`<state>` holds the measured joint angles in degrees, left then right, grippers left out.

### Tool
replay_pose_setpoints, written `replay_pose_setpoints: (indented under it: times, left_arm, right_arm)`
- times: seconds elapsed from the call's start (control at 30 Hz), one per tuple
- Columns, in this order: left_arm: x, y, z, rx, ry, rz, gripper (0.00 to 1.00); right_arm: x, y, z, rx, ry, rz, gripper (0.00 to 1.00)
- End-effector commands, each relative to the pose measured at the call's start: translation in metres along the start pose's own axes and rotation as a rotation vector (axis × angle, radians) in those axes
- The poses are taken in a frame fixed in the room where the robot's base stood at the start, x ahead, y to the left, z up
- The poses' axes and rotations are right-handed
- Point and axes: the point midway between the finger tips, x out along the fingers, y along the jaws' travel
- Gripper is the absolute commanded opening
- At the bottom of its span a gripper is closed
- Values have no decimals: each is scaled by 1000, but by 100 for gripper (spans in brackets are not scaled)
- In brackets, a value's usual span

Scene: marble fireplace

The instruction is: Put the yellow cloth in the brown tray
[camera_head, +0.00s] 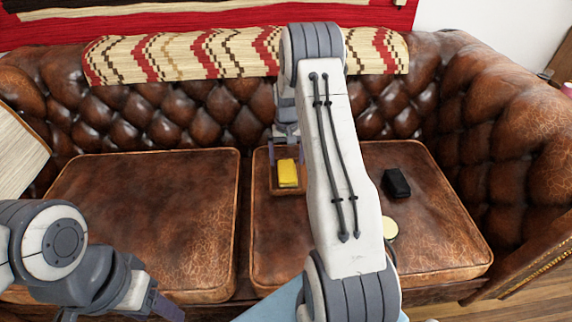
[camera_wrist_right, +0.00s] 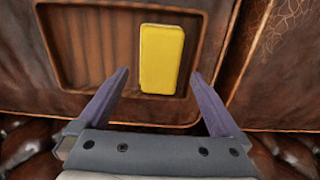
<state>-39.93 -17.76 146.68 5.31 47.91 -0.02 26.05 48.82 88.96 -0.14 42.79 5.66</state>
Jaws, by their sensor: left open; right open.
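The yellow cloth (camera_head: 288,173) is a small folded block. It lies inside the brown tray (camera_head: 273,187), which sits on the right seat cushion of the sofa. In the right wrist view the cloth (camera_wrist_right: 161,59) rests toward the right side of the tray (camera_wrist_right: 55,50). My right gripper (camera_wrist_right: 160,97) is open, its fingers apart on either side of the cloth and not touching it. My right arm covers part of the scene around the tray in the head view. My left gripper (camera_head: 160,305) is low at the left, empty, and partly cut off by the frame edge.
A black block (camera_head: 397,183) and a pale round object (camera_head: 390,229) lie on the right cushion, right of my arm. The left cushion (camera_head: 150,200) is clear. A patterned blanket (camera_head: 190,55) hangs over the sofa back. The sofa arm (camera_head: 520,140) bounds the right.

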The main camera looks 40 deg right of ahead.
Motion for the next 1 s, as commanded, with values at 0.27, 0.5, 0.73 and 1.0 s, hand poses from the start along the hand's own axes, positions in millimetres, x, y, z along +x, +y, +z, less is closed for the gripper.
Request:
replay_pose_setpoints:
  times: [0.27,0.5,0.73,1.0]
  left_arm:
    - [-20,2,-1,0,0,0,59]
    - [-23,2,-1,0,0,0,59]
    - [-23,2,-1,0,0,0,59]
    - [-23,2,-1,0,0,0,59]
  right_arm:
    - [-57,0,0,0,1,0,100]
    - [-70,0,0,0,0,0,100]
    - [-85,-28,14,-62,5,-4,100]
    - [-155,-153,141,-427,21,-28,100]
